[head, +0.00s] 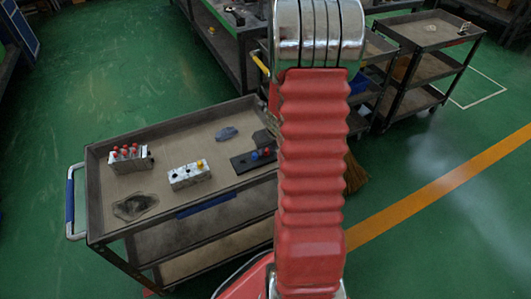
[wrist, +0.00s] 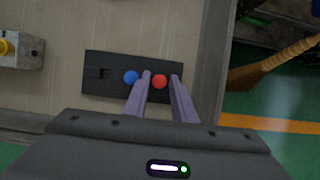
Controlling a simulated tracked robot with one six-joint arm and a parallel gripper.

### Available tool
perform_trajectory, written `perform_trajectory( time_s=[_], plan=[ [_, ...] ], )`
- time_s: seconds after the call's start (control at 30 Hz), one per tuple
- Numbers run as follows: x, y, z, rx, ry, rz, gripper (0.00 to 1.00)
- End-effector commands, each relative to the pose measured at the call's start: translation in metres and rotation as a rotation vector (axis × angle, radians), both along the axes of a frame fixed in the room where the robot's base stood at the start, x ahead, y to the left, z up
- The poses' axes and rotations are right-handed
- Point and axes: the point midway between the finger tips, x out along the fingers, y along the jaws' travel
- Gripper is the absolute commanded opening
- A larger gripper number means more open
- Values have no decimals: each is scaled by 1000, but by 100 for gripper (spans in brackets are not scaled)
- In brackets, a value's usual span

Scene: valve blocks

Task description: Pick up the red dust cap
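The red dust cap (wrist: 159,82) is a small round cap on a black plate (wrist: 100,88), to the right of a blue cap (wrist: 131,77). In the head view the red cap (head: 267,152) shows at the plate's right, close to my red arm. My gripper (wrist: 160,75) is open, with a finger on each side of the red cap in the wrist view. A gap shows between the cap and the right finger; the left finger lies between the red and blue caps. I cannot tell how high the fingertips are. My arm hides the gripper in the head view.
The plate lies on a cart top (head: 160,183) with raised edges. A valve block with several red caps (head: 128,160) and a block with a yellow cap (head: 188,175) stand left. A grey cloth (head: 227,132) lies behind. A broom (head: 355,173) is right of the cart.

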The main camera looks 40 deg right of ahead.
Motion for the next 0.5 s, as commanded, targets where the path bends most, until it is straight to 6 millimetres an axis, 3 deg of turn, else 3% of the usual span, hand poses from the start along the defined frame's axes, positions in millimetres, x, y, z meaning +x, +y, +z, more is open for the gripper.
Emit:
perform_trajectory(
  time_s=[0.07, 0.37, 0.5],
  plan=[
    [0, 0, 0, 0, 0, 0, 24],
    [0, 0, 0, 0, 0, 0, 3],
    [0, 0, 0, 0, 0, 0, 1]
  ],
)
